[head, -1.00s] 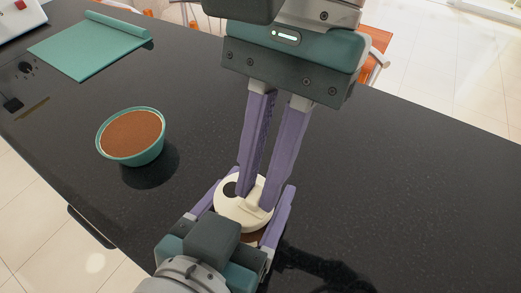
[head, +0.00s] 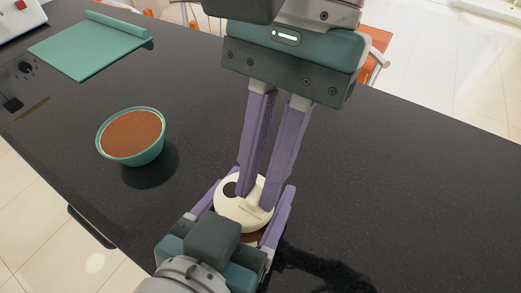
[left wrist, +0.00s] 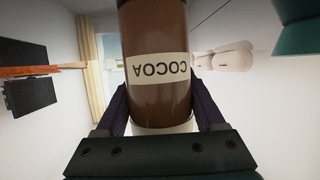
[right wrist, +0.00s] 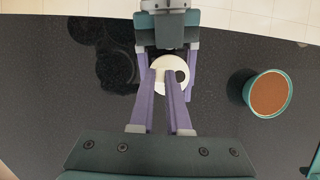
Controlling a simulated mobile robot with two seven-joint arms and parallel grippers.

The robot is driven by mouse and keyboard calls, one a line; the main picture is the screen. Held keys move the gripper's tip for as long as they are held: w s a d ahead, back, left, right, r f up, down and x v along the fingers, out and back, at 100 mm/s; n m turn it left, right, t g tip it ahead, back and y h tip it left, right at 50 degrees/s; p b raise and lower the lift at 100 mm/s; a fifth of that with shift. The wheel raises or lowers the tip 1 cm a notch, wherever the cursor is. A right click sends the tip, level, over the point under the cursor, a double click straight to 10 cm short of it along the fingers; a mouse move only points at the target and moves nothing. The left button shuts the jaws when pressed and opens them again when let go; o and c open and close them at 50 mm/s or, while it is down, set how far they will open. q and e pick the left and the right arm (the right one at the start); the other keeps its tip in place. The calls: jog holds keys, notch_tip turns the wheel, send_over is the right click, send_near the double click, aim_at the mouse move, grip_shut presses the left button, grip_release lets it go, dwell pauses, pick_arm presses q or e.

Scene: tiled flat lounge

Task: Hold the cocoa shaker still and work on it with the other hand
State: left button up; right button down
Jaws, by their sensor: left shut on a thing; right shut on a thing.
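The cocoa shaker is a brown jar with a cream "COCOA" label (left wrist: 158,67) and a white round lid (head: 232,207). The lid has a dark hole and a raised grip, and also shows in the right wrist view (right wrist: 160,66). My left gripper (head: 254,187) comes in from the bottom of the head view and is shut around the jar's body from the side. My right gripper (head: 254,203) points down from above, its long purple fingers shut on the lid's raised grip. Most of the jar is hidden in the head view by the lid and my left gripper.
A teal bowl of brown powder (head: 133,135) stands left of the shaker on the black worktop (head: 420,190). A teal mat with a rolled edge (head: 90,50) lies at the back left. The worktop to the right is clear. Orange chairs (head: 375,45) stand beyond it.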

aim_at(225, 192)
jog(key=shift+w+a, duration=1)
jog(key=shift+a, duration=0.3)
jog(key=c, duration=0.9)
grip_release()
jog(key=shift+o, duration=0.2)
jog(key=v, duration=1.2)
jog(key=shift+s+r, duration=0.1)
jog(key=shift+s, duration=0.05)
pick_arm(q)
jog(key=o, duration=1.5)
